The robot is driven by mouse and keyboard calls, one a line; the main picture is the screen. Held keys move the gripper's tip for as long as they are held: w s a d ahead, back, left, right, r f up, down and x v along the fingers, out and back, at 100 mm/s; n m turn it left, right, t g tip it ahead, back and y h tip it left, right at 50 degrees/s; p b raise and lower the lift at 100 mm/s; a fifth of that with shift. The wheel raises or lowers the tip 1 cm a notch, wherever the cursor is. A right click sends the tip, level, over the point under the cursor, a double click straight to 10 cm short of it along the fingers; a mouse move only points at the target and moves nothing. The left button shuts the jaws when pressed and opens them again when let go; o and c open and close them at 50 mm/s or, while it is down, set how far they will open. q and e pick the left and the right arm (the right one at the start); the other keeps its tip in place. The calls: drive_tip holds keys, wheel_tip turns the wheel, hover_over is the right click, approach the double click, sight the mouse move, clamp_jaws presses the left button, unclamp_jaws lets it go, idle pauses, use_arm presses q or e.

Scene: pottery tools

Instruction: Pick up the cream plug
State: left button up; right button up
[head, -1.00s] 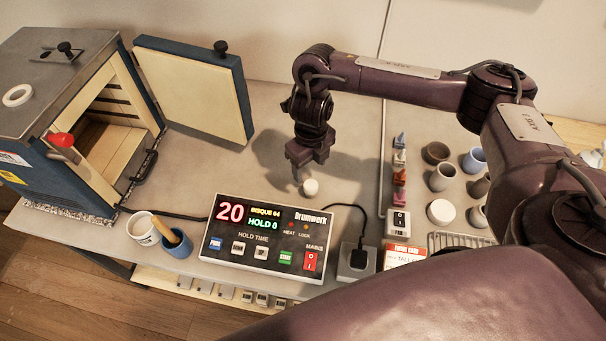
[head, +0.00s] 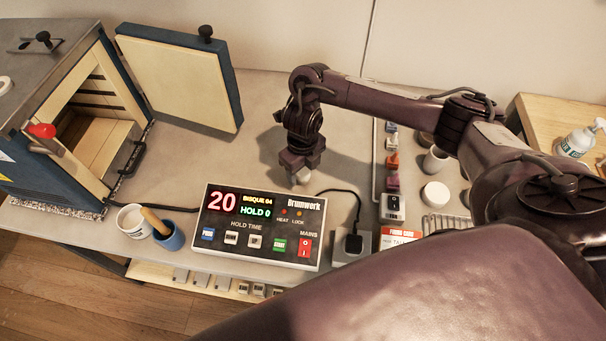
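The cream plug (head: 304,179) is a small pale rounded piece on the grey bench, just behind the kiln control box, in the head view. My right gripper (head: 297,174) points down from above, with its fingertips right at the plug and partly covering it. I cannot tell whether the fingers are closed on the plug or just around or beside it. My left gripper is not in view.
The control box (head: 262,228) is close in front of the gripper. The kiln (head: 75,115) stands open at left, its door (head: 182,80) swung out. Cups (head: 130,220) sit front left; pots and a white lidded piece (head: 435,194) stand right. A cable (head: 345,193) runs nearby.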

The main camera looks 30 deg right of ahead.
drive_tip(key=c, duration=0.9)
